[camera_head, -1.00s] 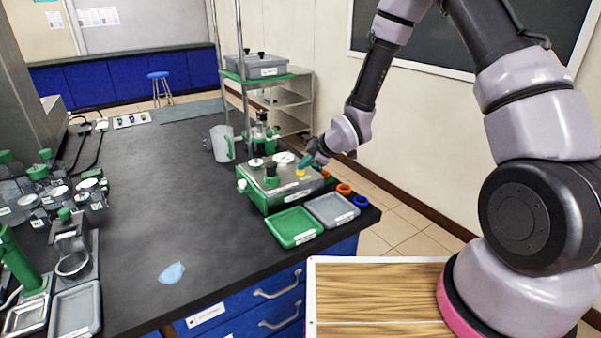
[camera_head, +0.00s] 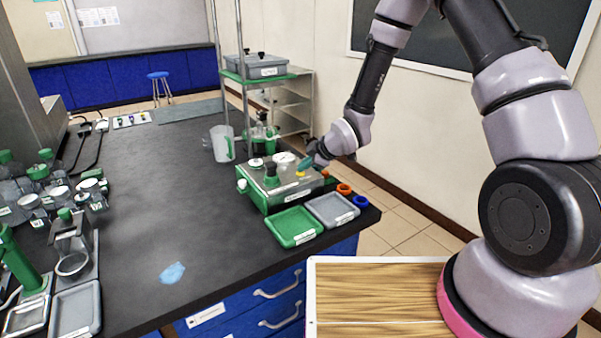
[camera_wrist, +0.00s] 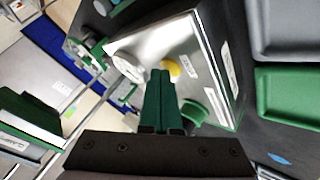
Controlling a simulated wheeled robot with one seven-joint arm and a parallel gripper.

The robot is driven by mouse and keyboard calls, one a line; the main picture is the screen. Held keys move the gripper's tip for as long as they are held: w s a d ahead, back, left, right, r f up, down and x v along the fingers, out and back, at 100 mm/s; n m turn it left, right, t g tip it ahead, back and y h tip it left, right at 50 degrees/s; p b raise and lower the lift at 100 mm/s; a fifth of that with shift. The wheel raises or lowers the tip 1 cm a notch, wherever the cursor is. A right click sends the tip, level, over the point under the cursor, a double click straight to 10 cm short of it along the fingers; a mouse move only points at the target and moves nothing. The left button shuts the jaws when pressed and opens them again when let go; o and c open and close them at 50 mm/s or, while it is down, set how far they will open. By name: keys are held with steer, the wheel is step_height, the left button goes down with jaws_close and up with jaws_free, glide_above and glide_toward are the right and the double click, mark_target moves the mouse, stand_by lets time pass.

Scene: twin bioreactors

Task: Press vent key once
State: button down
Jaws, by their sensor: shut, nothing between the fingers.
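The bioreactor base (camera_head: 283,190) is a steel-topped box with green sides on the black bench. A round yellow key (camera_head: 300,173) sits on its top near the right edge, with a small label beside it that is too small to read for sure. The yellow key also shows in the wrist view (camera_wrist: 174,69), just beyond the fingertips. My gripper (camera_head: 305,164) is shut and empty, its green fingers pointing down close above the key. In the wrist view the fingertips (camera_wrist: 160,73) appear beside the key's left edge. I cannot tell whether they touch it.
A green knob (camera_head: 270,172) and a green-fitted vessel (camera_head: 262,135) stand close by. A green tray (camera_head: 292,228) and a grey tray (camera_head: 332,209) lie in front. A clear jug (camera_head: 221,144) stands to the left. The middle of the bench is mostly clear.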

mark_target(304, 174)
steer(key=shift+r, duration=0.8)
steer(key=shift+r, duration=2.55)
